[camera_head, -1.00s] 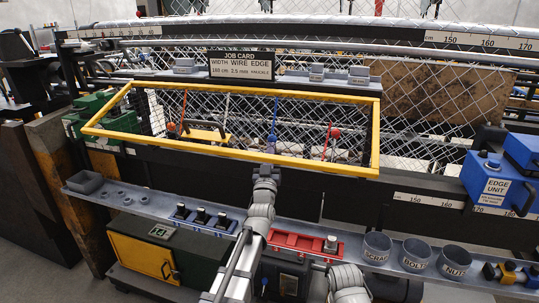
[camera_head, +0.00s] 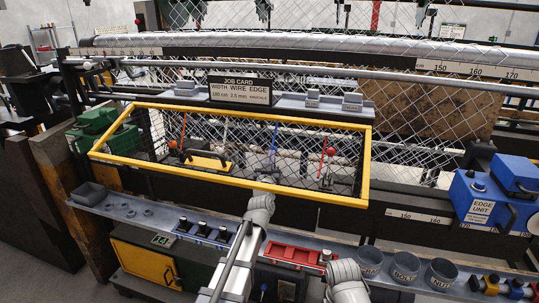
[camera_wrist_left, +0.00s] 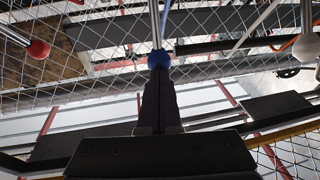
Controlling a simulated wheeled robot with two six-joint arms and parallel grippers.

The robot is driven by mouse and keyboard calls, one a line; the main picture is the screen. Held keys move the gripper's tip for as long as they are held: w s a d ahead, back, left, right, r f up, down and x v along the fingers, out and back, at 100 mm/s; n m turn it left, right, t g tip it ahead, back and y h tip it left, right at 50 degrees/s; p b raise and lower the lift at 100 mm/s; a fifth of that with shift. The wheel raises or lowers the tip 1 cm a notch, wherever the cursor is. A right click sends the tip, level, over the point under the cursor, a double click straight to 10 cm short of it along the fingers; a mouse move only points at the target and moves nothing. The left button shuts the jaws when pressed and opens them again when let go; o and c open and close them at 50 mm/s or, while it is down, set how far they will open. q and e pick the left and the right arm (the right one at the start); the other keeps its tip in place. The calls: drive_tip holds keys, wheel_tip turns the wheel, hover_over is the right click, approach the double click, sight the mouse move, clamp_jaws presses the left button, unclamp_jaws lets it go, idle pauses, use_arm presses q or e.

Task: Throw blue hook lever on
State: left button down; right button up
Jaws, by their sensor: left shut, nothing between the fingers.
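The yellow frame (camera_head: 240,189) surrounds the lever opening. A grey shelf (camera_head: 340,250) with cups and trays runs below.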

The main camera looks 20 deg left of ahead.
use_arm(q)
drive_tip(key=x, duration=0.2)
drive_tip(key=p+x, duration=0.1)
drive_tip(key=x, duration=0.1)
drive_tip(key=d+x, duration=0.1)
drive_tip(key=x, duration=0.1)
drive_tip(key=shift+s+r+p, duration=0.1)
drive_tip(key=shift+r+p, duration=0.2)
drive_tip(key=shift+r, duration=0.1)
drive_tip(key=shift+w+f, duration=0.1)
drive_tip(key=shift+w, duration=1.7)
drive_tip(key=b+v, duration=0.2)
drive_tip(key=v, duration=0.6)
drive_tip(key=s+d+f+m+g+h, duration=0.55)
drive_tip(key=s+d+f+g, duration=0.6)
drive_tip(key=d+f, duration=0.6)
drive_tip(key=s+a+f+g+y, duration=0.1)
drive_tip(key=s+f+g, duration=0.2)
drive_tip(key=s, duration=0.6)
drive_tip(key=s+f+g+y, duration=0.2)
drive_tip(key=s+f+g, duration=0.1)
drive_tip(key=s, duration=0.7)
drive_tip(key=s+a+f+g+y, duration=0.1)
drive_tip(key=s+f+g, duration=0.2)
drive_tip(key=s, duration=0.7)
drive_tip(key=shift+a, duration=0.35)
